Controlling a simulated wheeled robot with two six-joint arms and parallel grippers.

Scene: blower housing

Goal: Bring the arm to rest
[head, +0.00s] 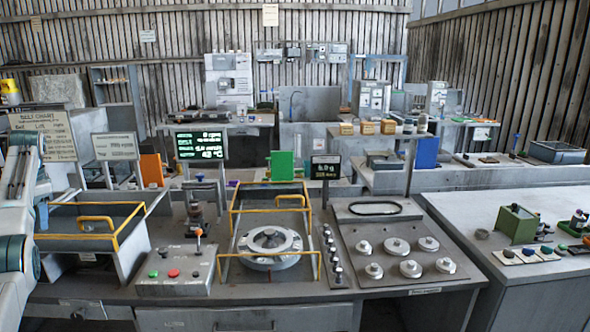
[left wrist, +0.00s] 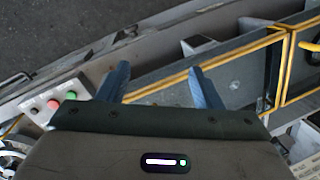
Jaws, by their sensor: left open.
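My left arm (head: 18,220) stands at the left edge of the head view, pale with dark teal joints. Its gripper is mostly hidden there; a small blue piece shows beside the arm. In the left wrist view my left gripper (left wrist: 158,70) has its two blue fingers spread apart, with nothing between them. My right gripper is in neither view.
The button box (head: 176,272) and a round metal housing (head: 270,240) inside a yellow-railed frame stand on the bench. A yellow-railed bin (head: 85,218) is close to my left arm. A plate with several metal knobs (head: 411,268) lies to the right.

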